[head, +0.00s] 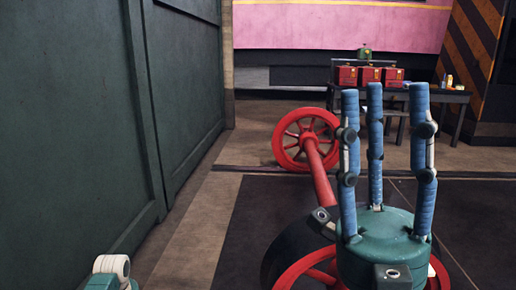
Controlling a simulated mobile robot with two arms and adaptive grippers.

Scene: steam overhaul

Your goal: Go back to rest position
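My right gripper (380,97) stands in the lower right of the head view. Its blue-wrapped fingers point up from a teal palm. They are straight and spread apart, with nothing between them. A white and teal part of my own body (110,272) shows at the bottom left edge. My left gripper does not show.
A red wheelset (317,170) with spoked wheels lies on the floor behind my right gripper, which hides part of it. A dark green wall panel (95,110) fills the left. A dark table (452,97) with several red boxes (369,76) stands at the back right.

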